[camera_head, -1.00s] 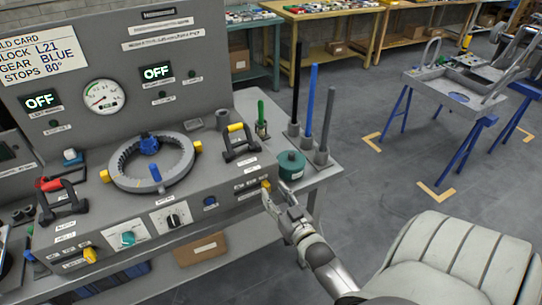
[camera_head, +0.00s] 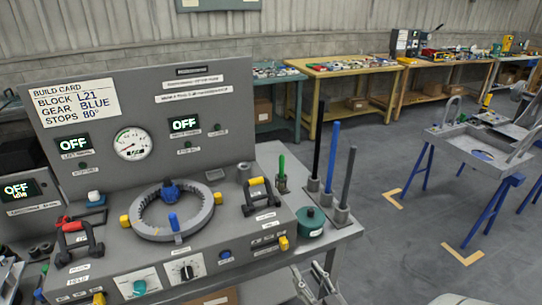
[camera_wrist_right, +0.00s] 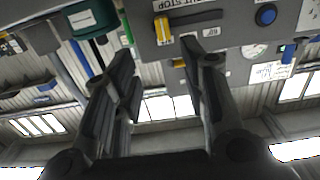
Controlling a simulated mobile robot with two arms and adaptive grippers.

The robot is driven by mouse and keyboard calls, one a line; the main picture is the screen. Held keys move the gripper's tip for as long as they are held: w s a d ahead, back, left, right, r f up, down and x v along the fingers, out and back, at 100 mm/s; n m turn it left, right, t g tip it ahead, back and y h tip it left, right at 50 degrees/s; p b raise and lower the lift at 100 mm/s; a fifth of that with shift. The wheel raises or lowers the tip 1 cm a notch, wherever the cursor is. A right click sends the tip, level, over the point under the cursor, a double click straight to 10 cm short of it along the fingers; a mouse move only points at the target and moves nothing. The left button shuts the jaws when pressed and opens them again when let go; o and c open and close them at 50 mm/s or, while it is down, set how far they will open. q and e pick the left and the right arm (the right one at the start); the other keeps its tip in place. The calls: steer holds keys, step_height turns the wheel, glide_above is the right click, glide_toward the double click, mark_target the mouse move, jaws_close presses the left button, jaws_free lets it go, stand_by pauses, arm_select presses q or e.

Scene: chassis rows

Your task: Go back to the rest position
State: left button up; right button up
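My right gripper (camera_head: 318,288) shows at the bottom edge of the head view, below the front right corner of the grey test bench (camera_head: 240,262). In the right wrist view its two fingers (camera_wrist_right: 158,65) are spread with nothing between them. The yellow stop tab (camera_head: 284,243) on the bench front is above the gripper and apart from it; it also shows in the right wrist view (camera_wrist_right: 163,30). My left gripper is not in view.
On the bench are a grey ring (camera_head: 172,232) with blue and yellow parts, a green round container (camera_head: 310,222) and upright rods (camera_head: 330,160). A pale chair (camera_head: 462,299) stands at lower right. A grey trestle table (camera_head: 480,145) stands right, with open floor before it.

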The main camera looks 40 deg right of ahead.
steer(key=s+a+f+n+g+y, duration=0.1)
steer(key=s+a+f+g, duration=0.2)
steer(key=f, duration=0.7)
steer(key=s+a+f+g+y, duration=0.1)
steer(key=s+a+f+g, duration=0.2)
steer(key=f, duration=0.7)
steer(key=s+a+f+n+g+y, duration=0.15)
steer(key=a+f, duration=0.25)
steer(key=f, duration=0.6)
steer(key=s+a+f+n+g, duration=0.1)
steer(key=s+a+f+g, duration=0.1)
steer(key=s+f+g, duration=0.2)
steer(key=s+a+f+n+g, duration=0.1)
steer(key=s+f+g, duration=0.4)
steer(key=s+f, duration=0.6)
steer(key=s+a+y, duration=0.1)
steer(key=s, duration=0.7)
steer(key=shift+s+a+n, duration=0.25)
steer(key=shift+a+n, duration=0.05)
steer(key=shift+n, duration=0.05)
